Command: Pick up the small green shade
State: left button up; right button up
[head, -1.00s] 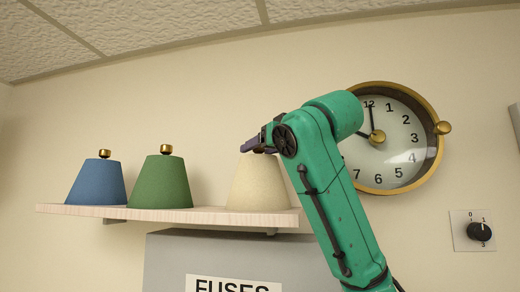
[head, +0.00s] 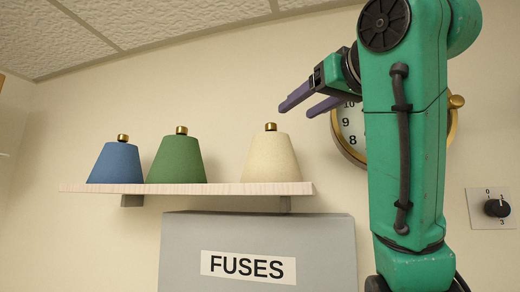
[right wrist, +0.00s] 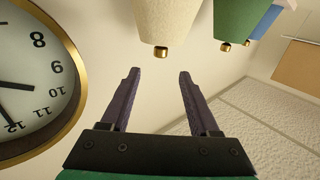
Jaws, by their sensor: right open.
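The green shade (head: 178,160), a cone with a cut-off top and a brass knob, stands upright on the wooden shelf (head: 230,189), between a blue shade (head: 116,163) and a cream shade (head: 271,158). My right gripper (head: 295,107) is open and empty, above and right of the cream shade in the head view. In the right wrist view its fingers (right wrist: 157,75) are apart, with the cream shade (right wrist: 167,18) beyond them and the green shade (right wrist: 231,20) further right, partly cut off by the frame. My left gripper is not in view.
A grey box labelled FUSES (head: 180,255) is below the shelf. A brass-rimmed wall clock (head: 350,128) is partly behind my right arm, and it also shows in the right wrist view (right wrist: 35,75). A dial switch (head: 493,208) is at right. The wall above the shades is clear.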

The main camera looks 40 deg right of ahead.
aim_at(178, 160)
jog(key=k+j, duration=0.25)
jog(key=j, duration=0.15)
jog(key=k+j, duration=0.55)
jog(key=j, duration=0.25)
jog(key=k+j, duration=0.25)
jog(key=j, duration=0.15)
